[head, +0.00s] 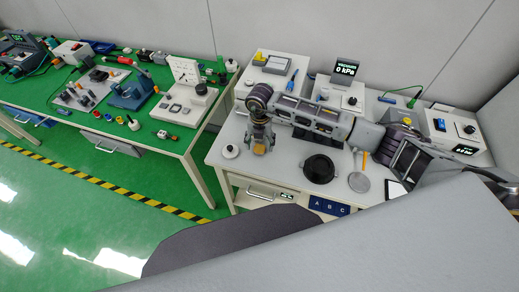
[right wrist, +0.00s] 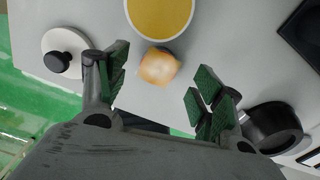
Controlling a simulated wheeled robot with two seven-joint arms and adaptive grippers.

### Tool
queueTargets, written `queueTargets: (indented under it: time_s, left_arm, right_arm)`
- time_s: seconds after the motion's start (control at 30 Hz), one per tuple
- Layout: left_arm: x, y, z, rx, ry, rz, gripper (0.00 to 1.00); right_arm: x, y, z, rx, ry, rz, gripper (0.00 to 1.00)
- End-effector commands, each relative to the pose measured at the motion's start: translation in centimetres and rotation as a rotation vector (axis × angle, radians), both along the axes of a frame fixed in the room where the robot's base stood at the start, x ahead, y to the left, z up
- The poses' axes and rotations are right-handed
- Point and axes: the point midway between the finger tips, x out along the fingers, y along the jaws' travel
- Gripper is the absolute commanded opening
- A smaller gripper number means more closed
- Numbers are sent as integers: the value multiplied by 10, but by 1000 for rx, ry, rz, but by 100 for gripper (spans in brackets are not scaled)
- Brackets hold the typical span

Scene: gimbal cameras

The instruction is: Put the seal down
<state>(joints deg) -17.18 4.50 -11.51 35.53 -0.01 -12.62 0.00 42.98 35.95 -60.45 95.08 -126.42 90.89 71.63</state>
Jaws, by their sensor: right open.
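My right gripper (head: 261,146) points down over the left part of the white bench. In the right wrist view its fingers (right wrist: 160,92) are spread wide. A small tan, rounded block-like piece (right wrist: 158,66) lies between and just beyond the fingertips, with gaps on both sides. It also shows under the gripper in the head view (head: 259,150). I cannot tell for sure whether this piece is the seal. A yellow disc with a pale rim (right wrist: 160,14) is beside it. My left gripper is not in view.
A white disc with a black knob (right wrist: 60,58) lies left of the gripper. A black round pot (head: 319,168) and a pale round paddle (head: 359,181) lie to the right. Instruments (head: 345,72) line the bench's back. A green-topped table (head: 60,95) stands left.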

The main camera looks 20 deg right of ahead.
Motion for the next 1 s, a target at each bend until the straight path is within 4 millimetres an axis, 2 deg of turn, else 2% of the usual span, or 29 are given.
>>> queueTargets:
  time_s: [0.1,0.3,0.77,1.0]
  left_arm:
    - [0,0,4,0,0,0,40]
    - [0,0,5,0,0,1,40]
    - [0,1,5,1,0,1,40]
    - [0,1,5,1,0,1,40]
  right_arm:
    - [-1,2,-13,1,3,0,67]
    - [-1,2,-26,1,1,-1,67]
    - [-1,2,-27,1,0,0,67]
    - [-1,2,-27,0,0,0,37]
